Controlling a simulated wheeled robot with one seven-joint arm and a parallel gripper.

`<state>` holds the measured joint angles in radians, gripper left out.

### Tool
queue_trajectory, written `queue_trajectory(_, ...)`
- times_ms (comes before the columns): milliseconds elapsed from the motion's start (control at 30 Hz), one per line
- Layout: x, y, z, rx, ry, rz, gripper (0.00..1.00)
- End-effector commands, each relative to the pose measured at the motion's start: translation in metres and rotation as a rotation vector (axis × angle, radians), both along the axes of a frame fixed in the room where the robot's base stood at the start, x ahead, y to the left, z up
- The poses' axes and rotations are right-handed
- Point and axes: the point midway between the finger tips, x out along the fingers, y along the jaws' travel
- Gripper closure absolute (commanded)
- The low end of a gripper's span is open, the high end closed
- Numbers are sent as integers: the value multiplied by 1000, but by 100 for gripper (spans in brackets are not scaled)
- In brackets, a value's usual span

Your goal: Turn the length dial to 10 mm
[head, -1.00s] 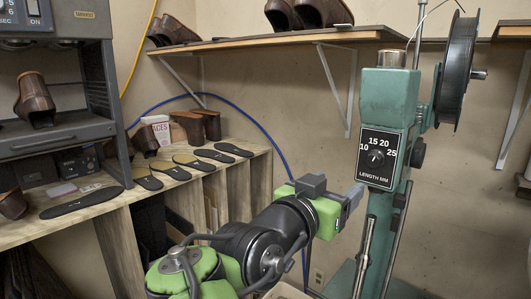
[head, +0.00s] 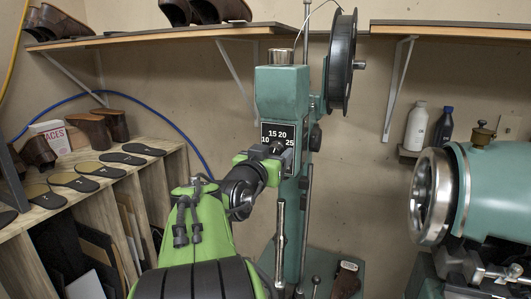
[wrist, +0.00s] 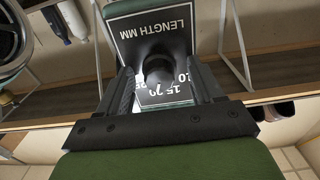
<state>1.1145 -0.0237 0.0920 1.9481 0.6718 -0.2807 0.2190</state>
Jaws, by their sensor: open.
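The length dial's black plate (head: 278,131) is on the front of the green stitching machine (head: 282,92), with 10, 15, 20 and 25 in white. My gripper (head: 276,155) is right in front of the plate and covers its lower part, so the knob is mostly hidden there. In the wrist view the plate (wrist: 150,28) appears upside down, and the dark round knob (wrist: 158,72) lies between the two fingers of my open gripper (wrist: 160,84). I cannot tell whether either finger touches it. The knob's pointer setting is not readable.
A thread spool (head: 341,62) is on the machine's right side. A second green machine (head: 470,195) stands at the right. A wooden rack (head: 95,195) with soles and shoes is at the left. A wall shelf (head: 190,34) runs behind. Two bottles (head: 417,127) stand on a small ledge.

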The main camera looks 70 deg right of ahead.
Motion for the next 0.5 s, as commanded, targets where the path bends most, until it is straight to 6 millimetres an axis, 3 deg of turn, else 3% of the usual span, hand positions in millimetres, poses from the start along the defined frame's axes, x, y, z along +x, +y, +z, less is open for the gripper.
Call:
queue_trajectory(100,0,0,0,0,0,0,35)
queue_trajectory(433,0,1,-1,1,0,0,86)
queue_trajectory(500,0,1,-1,1,0,0,89)
